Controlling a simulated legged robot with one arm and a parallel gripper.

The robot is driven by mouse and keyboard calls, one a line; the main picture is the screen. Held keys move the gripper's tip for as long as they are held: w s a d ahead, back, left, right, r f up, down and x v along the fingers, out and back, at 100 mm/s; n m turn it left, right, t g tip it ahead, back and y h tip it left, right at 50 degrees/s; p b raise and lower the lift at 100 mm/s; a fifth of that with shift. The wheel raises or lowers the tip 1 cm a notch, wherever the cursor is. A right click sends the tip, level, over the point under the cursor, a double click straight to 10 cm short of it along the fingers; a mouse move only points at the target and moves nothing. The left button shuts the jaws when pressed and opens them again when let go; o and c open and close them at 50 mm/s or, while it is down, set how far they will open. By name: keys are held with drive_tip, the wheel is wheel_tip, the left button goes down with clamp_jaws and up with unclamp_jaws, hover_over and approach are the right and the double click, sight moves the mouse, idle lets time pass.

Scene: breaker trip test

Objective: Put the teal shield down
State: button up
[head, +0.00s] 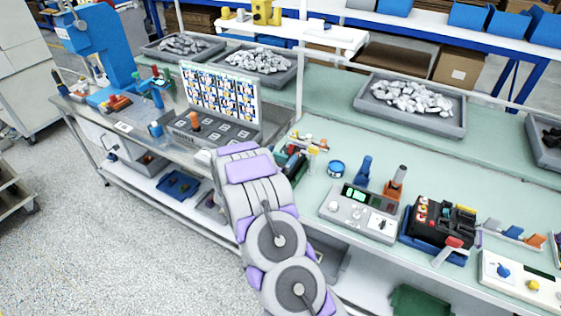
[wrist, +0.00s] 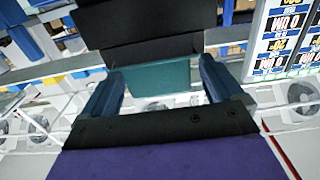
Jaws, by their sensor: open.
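The teal shield (wrist: 160,79) shows in the wrist view as a flat teal panel below a wide black part. My gripper (wrist: 159,88) is open, with one blue finger on each side of the shield. The shield lies between the fingers, with a narrow gap visible near the right one; I cannot tell whether either finger touches it. What lies under its lower edge is not clear. In the head view my arm hides the gripper, and I cannot make out the shield there.
A card display board (head: 222,92) stands behind a grey panel (head: 215,132) with an orange knob (head: 194,121), left of my arm. A blue press (head: 100,45) is farther left. A meter box (head: 360,212) and a black breaker fixture (head: 440,222) stand right.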

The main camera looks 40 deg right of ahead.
sight(281, 154)
drive_tip(key=shift+c, duration=0.4)
drive_tip(key=c, duration=1.1)
drive_tip(key=shift+o, duration=0.2)
drive_tip(key=shift+r, duration=0.1)
drive_tip(key=shift+r, duration=0.25)
wheel_tip(281, 154, up, 3)
drive_tip(key=shift+r+p, duration=0.1)
drive_tip(key=shift+p, duration=0.5)
drive_tip(key=s+a+r+p, duration=0.1)
drive_tip(key=s+a, duration=0.9)
drive_tip(key=a, duration=0.2)
drive_tip(key=shift+a+p, duration=0.2)
drive_tip(key=shift+p, duration=0.1)
